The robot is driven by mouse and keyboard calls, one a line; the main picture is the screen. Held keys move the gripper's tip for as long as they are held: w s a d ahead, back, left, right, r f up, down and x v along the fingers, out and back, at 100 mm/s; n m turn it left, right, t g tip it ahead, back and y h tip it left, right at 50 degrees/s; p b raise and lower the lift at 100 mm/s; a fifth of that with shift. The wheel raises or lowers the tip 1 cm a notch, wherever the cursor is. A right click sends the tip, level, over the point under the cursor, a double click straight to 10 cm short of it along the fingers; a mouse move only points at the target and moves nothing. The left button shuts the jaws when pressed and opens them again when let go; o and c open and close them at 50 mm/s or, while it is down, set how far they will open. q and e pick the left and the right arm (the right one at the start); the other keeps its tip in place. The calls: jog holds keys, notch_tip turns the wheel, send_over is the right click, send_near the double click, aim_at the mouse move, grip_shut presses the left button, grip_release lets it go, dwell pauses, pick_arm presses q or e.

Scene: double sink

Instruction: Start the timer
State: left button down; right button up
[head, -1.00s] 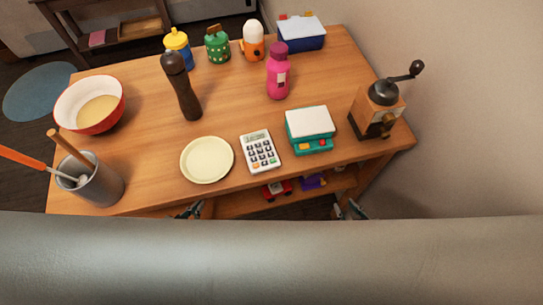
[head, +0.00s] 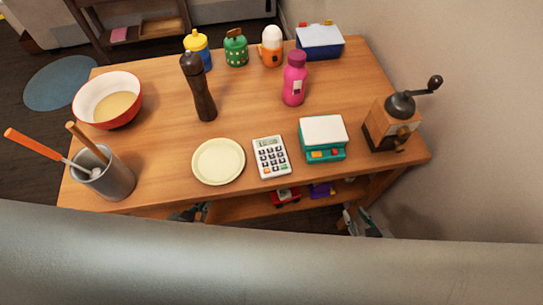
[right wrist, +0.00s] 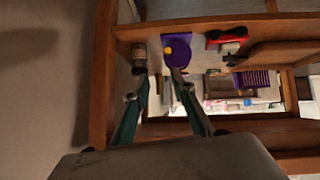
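No thing on the wooden table is plainly marked as a timer. An orange thing with a white egg-shaped top (head: 271,47) stands at the back, and a green thing with a brown top (head: 236,49) stands left of it. I cannot tell whether either is the timer. My right gripper (head: 360,220) is low at the table's front edge, apart from the things on top. Its fingers are spread and empty in the right wrist view (right wrist: 158,72). My left gripper (head: 189,212) is mostly hidden below the front edge, so its opening is unclear.
A calculator (head: 271,157), plate (head: 218,162), teal scale (head: 323,140) and coffee grinder (head: 392,124) stand near the front. A tall pepper mill (head: 203,95) and pink bottle (head: 294,80) stand farther back. A lower shelf holds a purple thing (right wrist: 178,50).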

jog(key=shift+a, duration=0.1)
jog(key=shift+c, duration=0.4)
jog(key=c, duration=0.6)
jog(key=shift+a+r, duration=0.1)
jog(key=shift+r, duration=0.05)
grip_shut()
jog(key=shift+w, duration=0.1)
jog(key=shift+d, duration=0.25)
jog(key=shift+a, duration=0.2)
